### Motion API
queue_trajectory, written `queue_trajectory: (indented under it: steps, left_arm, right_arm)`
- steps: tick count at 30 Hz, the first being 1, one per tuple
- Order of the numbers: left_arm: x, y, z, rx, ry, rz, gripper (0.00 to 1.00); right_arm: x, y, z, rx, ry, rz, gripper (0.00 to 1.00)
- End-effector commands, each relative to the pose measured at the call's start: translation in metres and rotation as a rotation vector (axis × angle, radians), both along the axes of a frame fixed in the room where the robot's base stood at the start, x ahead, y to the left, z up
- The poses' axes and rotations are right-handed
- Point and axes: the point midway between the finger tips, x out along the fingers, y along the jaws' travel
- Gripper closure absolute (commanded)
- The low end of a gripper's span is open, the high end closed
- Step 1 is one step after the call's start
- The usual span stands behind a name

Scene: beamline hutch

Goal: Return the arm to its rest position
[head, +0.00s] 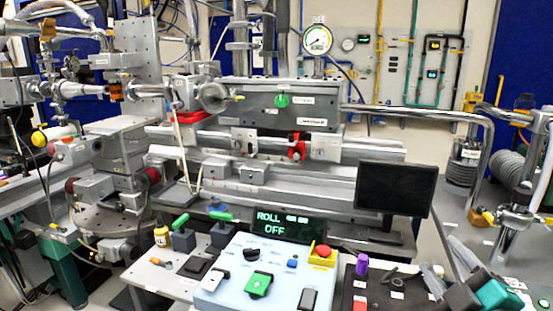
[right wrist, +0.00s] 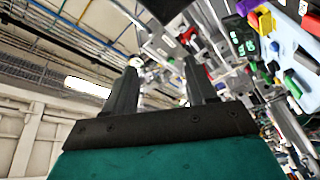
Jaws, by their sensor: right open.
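My right gripper (head: 440,284) shows at the bottom right of the head view, with grey fingers, a dark body and a teal section behind. It is over the right end of the front bench, beside the dark control box. In the right wrist view the two dark fingers of my right gripper (right wrist: 160,72) stand apart with nothing between them. The camera there looks tilted across the room. My left gripper is not in the head view.
A pale blue control panel (head: 232,284) with a red button (head: 322,251) sits at the front centre. A display (head: 283,225) reads "ROLL OFF". A black monitor (head: 395,187) stands behind. A bent metal pipe (head: 430,113) runs at right. Beamline equipment fills the back.

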Motion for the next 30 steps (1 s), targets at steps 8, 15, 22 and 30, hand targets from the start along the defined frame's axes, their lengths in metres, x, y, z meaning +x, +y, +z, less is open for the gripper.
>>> queue_trajectory:
  steps: [8,15,22,30]
  left_arm:
    - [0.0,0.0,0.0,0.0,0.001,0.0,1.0]
    - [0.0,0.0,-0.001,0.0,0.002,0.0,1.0]
    - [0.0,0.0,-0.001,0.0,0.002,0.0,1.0]
    - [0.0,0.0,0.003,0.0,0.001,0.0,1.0]
  right_arm:
    - [-0.078,0.002,-0.137,0.464,0.602,-0.323,0.44]
    - [-0.147,0.031,-0.19,0.644,0.953,-0.447,0.44]
    - [-0.204,0.061,-0.213,0.749,1.221,-0.513,0.44]
    - [-0.194,0.071,-0.232,0.788,1.188,-0.462,0.44]
